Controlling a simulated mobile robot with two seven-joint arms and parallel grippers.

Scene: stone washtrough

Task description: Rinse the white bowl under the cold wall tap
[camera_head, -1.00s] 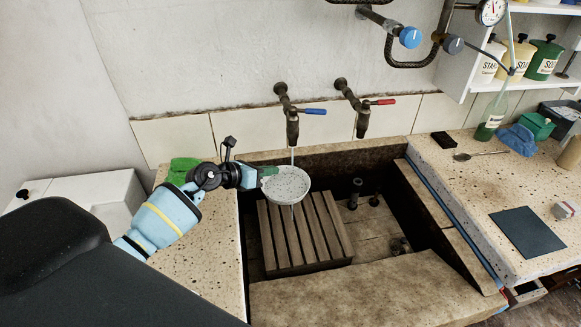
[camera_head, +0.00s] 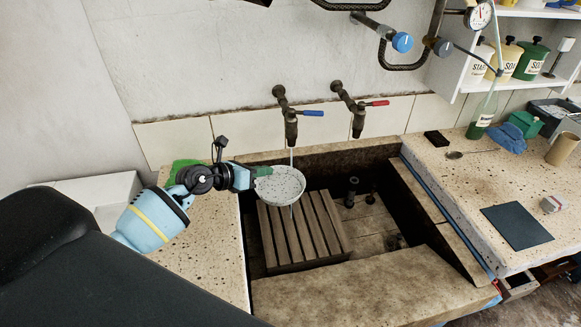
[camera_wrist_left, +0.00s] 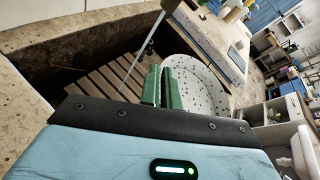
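The white speckled bowl (camera_head: 276,188) is held in the air under the blue-handled wall tap (camera_head: 291,125), above a slatted wooden rack (camera_head: 325,236) in the stone trough. My left gripper (camera_head: 262,173) is shut on the bowl's left rim. In the left wrist view its green fingers (camera_wrist_left: 161,88) pinch the rim of the bowl (camera_wrist_left: 203,88), which looks tilted there. My right gripper is not in view.
A red-handled tap (camera_head: 357,118) hangs to the right. Trough walls surround the rack, with drain fittings (camera_head: 351,190) right of it. A green cloth (camera_head: 184,171) lies behind my left wrist.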

